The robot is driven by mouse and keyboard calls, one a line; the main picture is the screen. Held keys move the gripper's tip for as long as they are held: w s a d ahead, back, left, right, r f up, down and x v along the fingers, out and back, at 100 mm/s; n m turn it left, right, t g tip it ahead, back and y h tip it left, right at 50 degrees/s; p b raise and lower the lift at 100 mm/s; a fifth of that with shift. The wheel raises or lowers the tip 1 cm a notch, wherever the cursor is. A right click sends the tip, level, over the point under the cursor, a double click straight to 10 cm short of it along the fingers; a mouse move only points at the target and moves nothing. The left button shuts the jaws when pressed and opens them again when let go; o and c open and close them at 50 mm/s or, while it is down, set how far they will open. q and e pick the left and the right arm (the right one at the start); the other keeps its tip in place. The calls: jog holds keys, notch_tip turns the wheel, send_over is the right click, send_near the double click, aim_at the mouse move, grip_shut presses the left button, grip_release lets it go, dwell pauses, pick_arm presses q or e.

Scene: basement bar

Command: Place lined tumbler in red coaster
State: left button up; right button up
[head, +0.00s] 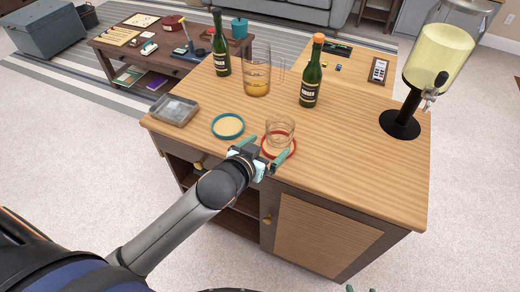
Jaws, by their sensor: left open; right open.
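The lined tumbler (281,130) is a short clear glass, upright near the front edge of the wooden bar top. The red coaster (294,149) is a round dish with a red rim. The tumbler's base appears to be inside this rim, though my gripper partly covers the front. My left gripper (266,149) is open at the coaster's front-left side, its green fingers apart and close to the glass. I cannot tell whether they touch it. Only the green fingertips of my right gripper (362,290) show at the bottom edge, away from the bar; it is open.
A teal-rimmed coaster (228,126) lies left of the tumbler, with a grey tray (174,109) further left. Behind stand a pitcher (257,75) and two green bottles (312,78) (220,50). A drink dispenser (402,122) stands at right. The front right bar top is clear.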

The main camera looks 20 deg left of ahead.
pick_arm(q)
jog(key=s+f+g+h, duration=0.1)
jog(key=s+f+g, duration=0.2)
jog(key=s+f, duration=1.5)
notch_tip(320, 180, down, 2)
jog(key=shift+s+a+f+m, duration=0.2)
jog(key=shift+s+m, duration=0.05)
jog(key=shift+m, duration=0.15)
jog(key=shift+a, duration=0.15)
